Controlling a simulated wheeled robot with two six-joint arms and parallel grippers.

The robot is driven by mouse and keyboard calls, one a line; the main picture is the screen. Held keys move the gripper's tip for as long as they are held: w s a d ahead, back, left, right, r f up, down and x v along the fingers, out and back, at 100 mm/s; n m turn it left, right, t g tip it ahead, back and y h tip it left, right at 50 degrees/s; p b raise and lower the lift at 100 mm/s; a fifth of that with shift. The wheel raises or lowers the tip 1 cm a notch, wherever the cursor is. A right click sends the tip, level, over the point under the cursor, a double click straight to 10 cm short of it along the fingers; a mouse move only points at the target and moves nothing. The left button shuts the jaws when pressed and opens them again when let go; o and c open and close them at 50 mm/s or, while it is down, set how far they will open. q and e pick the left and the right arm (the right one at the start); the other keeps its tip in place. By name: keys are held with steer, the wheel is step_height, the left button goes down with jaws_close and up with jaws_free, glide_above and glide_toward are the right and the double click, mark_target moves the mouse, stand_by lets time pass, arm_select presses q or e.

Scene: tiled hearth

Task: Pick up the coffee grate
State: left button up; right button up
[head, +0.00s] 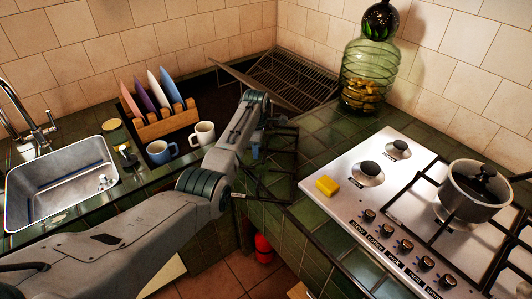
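A dark metal grate (284,152), which I take to be the coffee grate, is at the inner corner of the green tiled counter, left of the hob. My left arm reaches over from the lower left. My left gripper (257,150) is at the grate's left part, pointing down. The arm hides much of the fingers, so I cannot tell whether they are open or closed on a bar. The white hob (325,208) has two bare burners on its left side. My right gripper is out of view.
A green glass bottle (366,75), a wire rack (290,77), a plate holder (165,122), two mugs (204,133) and a sink (62,182) surround the counter.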

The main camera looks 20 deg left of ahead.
arm_select(q)
jaws_close()
steer(key=shift+w+r, duration=0.15)
